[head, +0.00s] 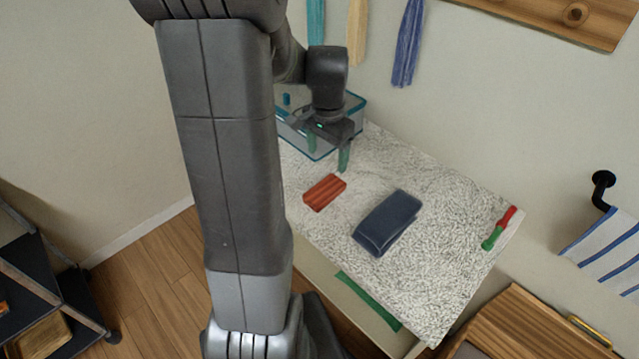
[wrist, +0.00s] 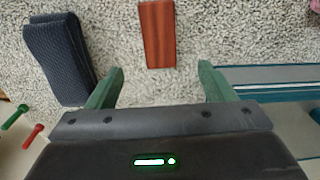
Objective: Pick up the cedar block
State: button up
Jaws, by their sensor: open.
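The cedar block (head: 325,192) is a small reddish-brown, grooved block lying on the speckled light top in the head view. In the wrist view the cedar block (wrist: 157,34) lies beyond the fingertips, roughly centred between them. My gripper (head: 328,163) is above the surface behind the block, beside the clear bin. In the wrist view my gripper (wrist: 157,82) has its green fingers spread wide with nothing between them. The block is apart from both fingers.
A folded dark blue towel (head: 387,222) lies right of the block. A clear, teal-rimmed bin (head: 357,103) stands close by my gripper. Bare surface surrounds the block.

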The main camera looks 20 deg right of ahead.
send_over(325, 189)
jog(key=f, duration=0.4)
jog(key=shift+w+d+f, duration=0.25)
jog(key=shift+f, duration=0.15)
jog(key=shift+s+a+f+p, duration=0.15)
jog(key=shift+f+p, duration=0.1)
jog(key=shift+f, duration=1.25)
jog(key=shift+s+a+f+p, duration=0.1)
jog(key=shift+f+p, duration=0.1)
jog(key=shift+f, duration=1.25)
jog(key=c, duration=1.1)
